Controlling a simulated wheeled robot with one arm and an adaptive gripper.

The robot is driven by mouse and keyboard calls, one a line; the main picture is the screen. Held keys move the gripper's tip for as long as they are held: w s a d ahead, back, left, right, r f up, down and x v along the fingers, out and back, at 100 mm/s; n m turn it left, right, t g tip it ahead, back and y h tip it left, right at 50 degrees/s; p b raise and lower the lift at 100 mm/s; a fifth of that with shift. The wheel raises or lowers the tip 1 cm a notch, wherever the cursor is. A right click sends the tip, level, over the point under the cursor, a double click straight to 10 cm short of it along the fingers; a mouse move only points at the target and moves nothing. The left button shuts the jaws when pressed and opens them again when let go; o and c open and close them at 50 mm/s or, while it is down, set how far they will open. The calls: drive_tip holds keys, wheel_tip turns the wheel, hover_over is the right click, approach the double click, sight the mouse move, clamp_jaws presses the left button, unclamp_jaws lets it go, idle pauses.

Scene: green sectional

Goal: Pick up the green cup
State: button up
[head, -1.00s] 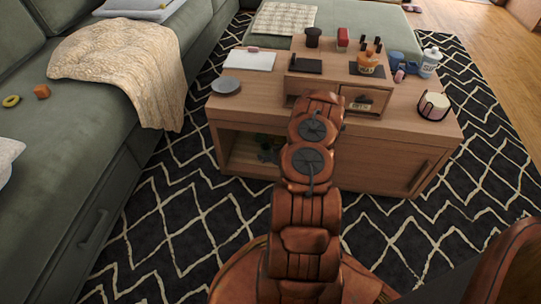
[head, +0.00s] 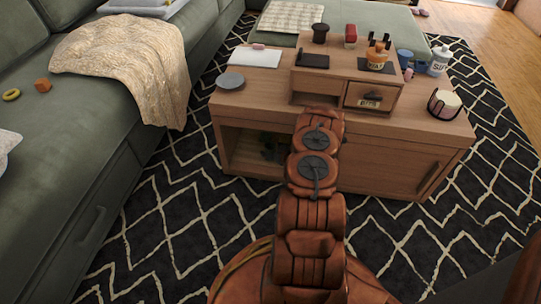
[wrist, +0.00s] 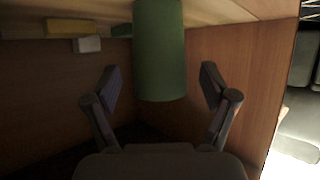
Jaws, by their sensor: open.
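The green cup (wrist: 160,55) shows in the wrist view as a plain green cylinder at top centre, its upper end cut off by the frame. It is inside the table's open compartment (head: 238,150). My gripper (wrist: 160,88) is open, one finger on each side of the cup's near part, with a visible gap on both sides. In the head view the gripper is a dark shape (head: 272,150) in the shaded compartment, partly hidden by my arm, and I cannot make out the cup clearly there.
Wooden compartment walls (wrist: 240,80) are close around the gripper. A yellow block (wrist: 73,28) and a grey-white block (wrist: 87,44) are to the left in the wrist view. The wooden table (head: 400,150) carries several items on top. A green sofa (head: 60,170) stands left.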

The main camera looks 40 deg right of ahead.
drive_tip(key=shift+x, duration=0.9)
drive_tip(key=c, duration=1.3)
drive_tip(key=shift+o, duration=0.2)
drive_tip(key=shift+r, duration=0.1)
